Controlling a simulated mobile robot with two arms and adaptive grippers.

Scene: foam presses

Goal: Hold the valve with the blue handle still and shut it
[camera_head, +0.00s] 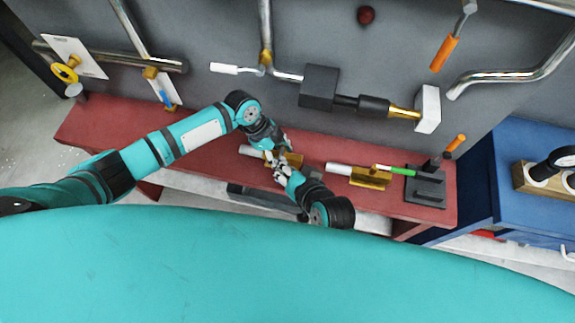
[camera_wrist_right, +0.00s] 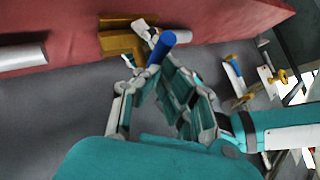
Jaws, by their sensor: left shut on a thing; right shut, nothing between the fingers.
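The valve with the blue handle lies on the red bench; its brass body (camera_head: 294,159) shows beside my grippers in the head view and at the top of the right wrist view (camera_wrist_right: 118,42). Its blue handle (camera_wrist_right: 162,47) sticks out from the body; my grippers hide it in the head view. My left gripper (camera_head: 278,153) comes in from above and is shut on the valve; its exact grip is partly hidden. My right gripper (camera_head: 279,168) is shut and empty, its fingertips (camera_wrist_right: 148,74) close to the blue handle. I cannot tell whether they touch it.
A second brass valve with a green handle (camera_head: 400,171) lies to the right on the red bench (camera_head: 215,163), near a dark fixture (camera_head: 426,190). A blue table (camera_head: 515,210) stands at the right.

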